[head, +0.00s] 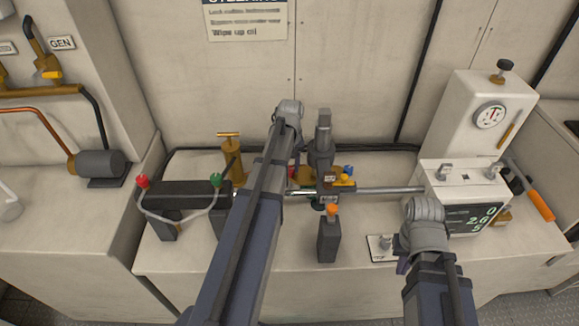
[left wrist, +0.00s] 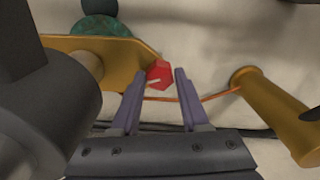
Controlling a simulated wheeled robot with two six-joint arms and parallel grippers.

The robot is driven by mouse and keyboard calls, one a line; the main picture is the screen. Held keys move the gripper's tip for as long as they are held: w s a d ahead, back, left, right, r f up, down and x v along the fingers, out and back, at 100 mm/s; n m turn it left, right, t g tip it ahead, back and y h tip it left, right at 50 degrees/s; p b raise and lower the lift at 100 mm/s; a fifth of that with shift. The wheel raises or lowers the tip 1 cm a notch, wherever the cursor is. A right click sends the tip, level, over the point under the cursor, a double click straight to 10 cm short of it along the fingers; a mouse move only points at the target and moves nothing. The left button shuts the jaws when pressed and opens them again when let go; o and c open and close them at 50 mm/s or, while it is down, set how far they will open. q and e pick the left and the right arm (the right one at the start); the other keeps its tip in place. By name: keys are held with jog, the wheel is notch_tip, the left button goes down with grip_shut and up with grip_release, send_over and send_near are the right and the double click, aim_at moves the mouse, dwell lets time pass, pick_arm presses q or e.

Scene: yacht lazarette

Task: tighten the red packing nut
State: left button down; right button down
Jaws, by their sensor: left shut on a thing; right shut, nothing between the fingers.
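The red packing nut (left wrist: 160,73) is a small hexagonal nut with a pale line on its face, in the left wrist view at the end of a brass fitting (left wrist: 125,52). My left gripper (left wrist: 160,78) has its two purple fingers on either side of the nut and is shut on it. In the head view my left arm reaches over the bench to the brass fittings on the steel rod, and the fingertips are largely hidden. My right gripper (head: 402,264) is shut and empty above the front of the bench, right of the orange-topped grey block (head: 328,240).
A steel rod (head: 385,190) runs to a white box with a numeric display (head: 472,217). A gauge panel (head: 490,115) stands behind it. A black block with red and green knobs (head: 180,195) sits left. A brass post (left wrist: 275,110) stands right of the nut.

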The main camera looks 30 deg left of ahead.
aim_at(290, 170)
pick_arm(q)
jog(key=m, duration=0.5)
jog(key=shift+m, duration=0.4)
dwell(0.4)
jog(key=shift+c, duration=2)
grip_release()
notch_tip(290, 170, up, 8)
jog(key=p, duration=0.8)
jog(key=shift+f, duration=0.1)
jog(key=shift+s, duration=0.1)
